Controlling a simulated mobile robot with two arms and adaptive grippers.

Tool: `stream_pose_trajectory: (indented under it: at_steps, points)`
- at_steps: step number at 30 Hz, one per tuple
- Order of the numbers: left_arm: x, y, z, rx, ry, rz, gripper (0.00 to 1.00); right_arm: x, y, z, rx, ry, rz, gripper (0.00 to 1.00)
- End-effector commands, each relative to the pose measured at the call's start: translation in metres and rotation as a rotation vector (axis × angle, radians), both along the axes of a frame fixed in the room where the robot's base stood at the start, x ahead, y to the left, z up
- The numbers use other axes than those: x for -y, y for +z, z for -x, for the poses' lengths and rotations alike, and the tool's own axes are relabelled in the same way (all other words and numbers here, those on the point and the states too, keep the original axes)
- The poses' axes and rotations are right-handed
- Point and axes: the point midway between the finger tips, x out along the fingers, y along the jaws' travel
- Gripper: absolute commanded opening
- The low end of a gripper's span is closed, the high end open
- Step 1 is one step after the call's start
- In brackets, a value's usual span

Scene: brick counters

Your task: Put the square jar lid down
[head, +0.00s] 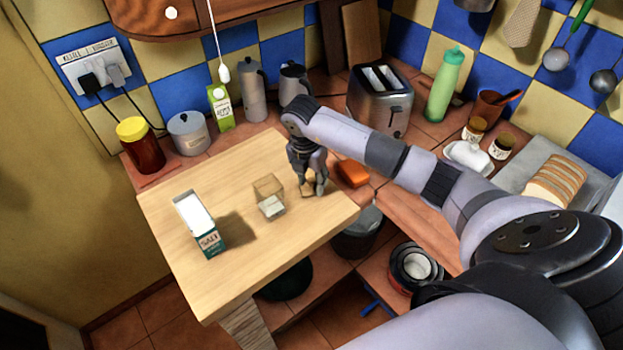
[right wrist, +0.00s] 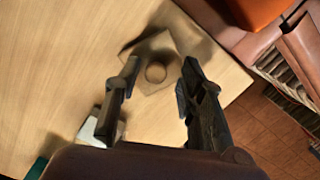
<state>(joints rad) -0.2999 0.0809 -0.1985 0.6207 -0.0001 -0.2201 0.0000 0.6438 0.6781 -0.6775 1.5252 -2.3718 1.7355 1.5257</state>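The square jar lid (head: 307,191) is a wooden square on the light wooden board, just under my right gripper (head: 312,184). In the right wrist view the lid (right wrist: 155,76) shows its round knob, lying flat on the wood. My right gripper (right wrist: 157,88) is open there, its fingertips apart on either side of the knob with gaps showing. The square glass jar (head: 270,197) stands left of the lid, without a lid on it and with white contents low inside. My left gripper is not in view.
An orange sponge (head: 352,173) lies right of my gripper, with a toaster (head: 381,103) behind. The board's front edge (head: 285,264) drops to a lower shelf. The board is clear around the jar.

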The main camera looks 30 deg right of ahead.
Motion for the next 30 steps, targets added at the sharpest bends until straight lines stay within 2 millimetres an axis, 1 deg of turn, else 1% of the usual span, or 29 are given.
stream_pose_trajectory:
  at_steps: [5, 8, 11, 18, 20, 21, 22, 25, 30]
  points:
    - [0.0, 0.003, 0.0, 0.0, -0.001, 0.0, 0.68, 0.0, 0.006, 0.0, 0.001, 0.0, 0.0, 0.36]
    - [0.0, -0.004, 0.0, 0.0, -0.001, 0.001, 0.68, -0.001, 0.016, -0.002, 0.005, 0.0, 0.001, 0.36]
    - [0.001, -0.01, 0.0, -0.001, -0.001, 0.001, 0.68, -0.004, 0.035, -0.002, 0.008, 0.001, 0.0, 0.36]
    - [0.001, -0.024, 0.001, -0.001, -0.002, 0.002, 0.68, -0.01, 0.087, 0.0, 0.006, 0.001, 0.0, 0.36]
    - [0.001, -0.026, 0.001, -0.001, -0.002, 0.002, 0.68, -0.011, 0.098, 0.0, 0.005, 0.001, 0.001, 0.36]
    - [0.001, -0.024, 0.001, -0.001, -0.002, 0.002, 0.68, -0.011, 0.106, 0.001, 0.005, 0.001, 0.002, 0.36]
    - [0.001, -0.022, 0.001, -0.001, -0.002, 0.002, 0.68, -0.012, 0.111, 0.0, 0.005, 0.001, 0.003, 0.36]
    - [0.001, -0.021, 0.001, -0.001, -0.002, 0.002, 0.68, -0.013, 0.119, 0.001, 0.003, 0.0, 0.002, 0.36]
    - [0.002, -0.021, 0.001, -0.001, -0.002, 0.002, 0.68, -0.014, 0.123, 0.002, 0.001, -0.001, 0.001, 0.36]
